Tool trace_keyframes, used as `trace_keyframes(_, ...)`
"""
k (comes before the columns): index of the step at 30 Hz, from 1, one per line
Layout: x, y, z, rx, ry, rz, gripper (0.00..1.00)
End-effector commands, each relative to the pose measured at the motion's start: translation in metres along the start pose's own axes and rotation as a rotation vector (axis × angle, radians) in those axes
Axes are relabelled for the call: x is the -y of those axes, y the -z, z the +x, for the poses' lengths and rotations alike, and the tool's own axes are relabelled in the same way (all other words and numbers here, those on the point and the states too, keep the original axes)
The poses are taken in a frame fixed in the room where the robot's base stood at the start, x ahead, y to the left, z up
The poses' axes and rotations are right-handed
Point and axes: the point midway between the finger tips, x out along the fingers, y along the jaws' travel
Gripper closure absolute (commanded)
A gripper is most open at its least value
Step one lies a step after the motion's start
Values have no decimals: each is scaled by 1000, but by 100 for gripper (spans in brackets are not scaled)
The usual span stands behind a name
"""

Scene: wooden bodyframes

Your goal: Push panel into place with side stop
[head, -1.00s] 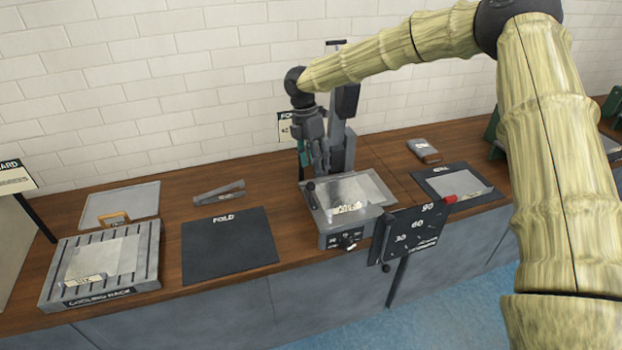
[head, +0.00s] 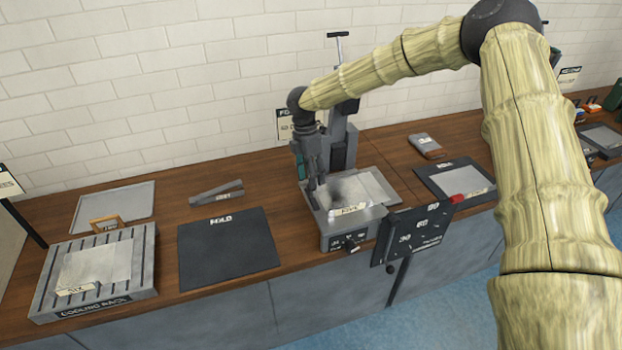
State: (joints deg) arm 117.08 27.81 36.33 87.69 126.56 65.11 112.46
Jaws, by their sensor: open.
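The panel (head: 368,188) is a thin, pale, see-through sheet with a small paper label, lying flat on the bed of the grey bending machine (head: 336,229). My gripper (head: 316,190) points down at the left edge of the machine bed, beside the panel's left side. It is open and I see nothing held in it. Whether its fingertips touch the panel or the bed I cannot tell. A side stop is not clearly visible; the gripper covers the bed's left edge.
A dial board (head: 415,232) with angle marks hangs at the machine's front right. A black FOLD mat (head: 228,255) lies left, with a cooling rack (head: 140,265) beyond it. Tongs (head: 216,193) lie behind the mat. A dark mat with a sheet (head: 434,185) lies right.

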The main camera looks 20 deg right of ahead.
Motion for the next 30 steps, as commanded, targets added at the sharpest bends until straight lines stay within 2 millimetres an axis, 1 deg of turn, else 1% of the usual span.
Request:
trace_keyframes(3,0,1,13,1,1,-2,50)
trace_keyframes(9,-1,2,26,0,-1,-3,50)
trace_keyframes(18,-2,2,29,1,-1,-3,50)
trace_keyframes(19,-2,2,28,1,-1,-3,52)
trace_keyframes(20,-2,2,28,1,-1,-3,57)
trace_keyframes(21,-2,2,28,1,-1,-3,65)
trace_keyframes(27,-2,2,28,1,-1,-3,100)
trace_keyframes(30,-2,2,28,1,-1,-3,100)
